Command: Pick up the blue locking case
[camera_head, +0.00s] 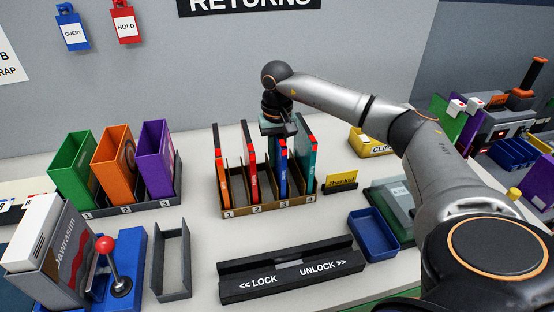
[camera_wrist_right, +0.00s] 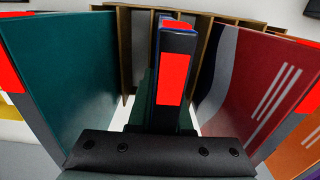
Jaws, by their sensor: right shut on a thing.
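The blue case (camera_head: 282,180), with a red patch near its top, stands upright in the third slot of the brown numbered rack (camera_head: 268,207). My right gripper (camera_head: 279,130) reaches down from above and is shut on its top edge. In the right wrist view the blue case (camera_wrist_right: 173,75) rises between the jaws, its red patch facing the camera. Its lower part is hidden, and I cannot tell whether it is lifted off the rack floor. My left gripper is not in view.
A teal case (camera_head: 307,155) stands close on the right, a dark red case (camera_head: 249,160) and an orange case (camera_head: 221,175) on the left. A black lock/unlock rail (camera_head: 290,270) lies in front. A grey tray (camera_head: 171,265) and blue tray (camera_head: 373,235) are empty.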

